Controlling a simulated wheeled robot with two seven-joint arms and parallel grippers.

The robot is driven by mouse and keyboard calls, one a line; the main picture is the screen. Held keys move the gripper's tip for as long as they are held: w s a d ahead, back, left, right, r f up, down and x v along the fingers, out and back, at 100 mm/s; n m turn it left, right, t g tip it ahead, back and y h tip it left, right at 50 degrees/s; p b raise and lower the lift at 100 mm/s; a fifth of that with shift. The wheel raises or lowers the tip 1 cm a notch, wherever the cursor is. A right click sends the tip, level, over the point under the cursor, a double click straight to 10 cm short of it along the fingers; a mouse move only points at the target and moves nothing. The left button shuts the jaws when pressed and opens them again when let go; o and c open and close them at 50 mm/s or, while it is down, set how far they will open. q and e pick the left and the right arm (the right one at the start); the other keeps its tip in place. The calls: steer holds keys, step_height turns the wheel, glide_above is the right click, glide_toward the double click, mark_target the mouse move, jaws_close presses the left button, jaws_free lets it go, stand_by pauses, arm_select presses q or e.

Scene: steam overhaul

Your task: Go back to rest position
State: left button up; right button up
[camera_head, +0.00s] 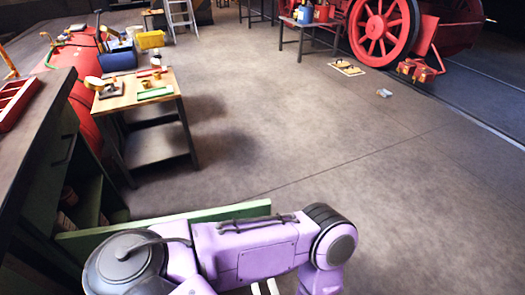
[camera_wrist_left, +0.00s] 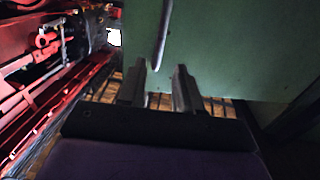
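My left gripper (camera_wrist_left: 160,80) shows in the left wrist view with its two dark fingers apart. No object is clamped between them. A green panel (camera_wrist_left: 225,50) fills the view just beyond the fingers. A slim grey metal handle (camera_wrist_left: 163,30) runs down the panel, and its lower end shows above the gap between the fingertips; I cannot tell if they touch. In the head view my purple left arm (camera_head: 250,252) lies bent across the bottom, in front of the green panel's top edge (camera_head: 215,214). My left gripper is hidden there. My right gripper is in neither view.
A dark workbench with open green shelves (camera_head: 88,200) stands at the left, beside the panel. A small table (camera_head: 140,92) with parts on it stands beyond. A red-wheeled machine (camera_head: 385,30) is at the back right. The floor (camera_head: 330,140) in the middle is clear.

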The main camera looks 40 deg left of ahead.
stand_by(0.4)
arm_select(q)
step_height(320, 180, down, 7)
steer(key=w+m+h+p, duration=0.25)
steer(key=m+h, duration=0.25)
steer(key=h, duration=0.5)
steer(key=s+a+r+g+h+p, duration=0.2)
steer(key=s+a+r+g+p, duration=0.3)
steer(key=s+a+r+p, duration=0.2)
step_height(320, 180, up, 4)
steer(key=shift+a+f+g+p, duration=0.15)
steer(key=shift+a+g+p, duration=0.15)
steer(key=shift+a+p, duration=0.8)
steer(key=shift+a, duration=0.1)
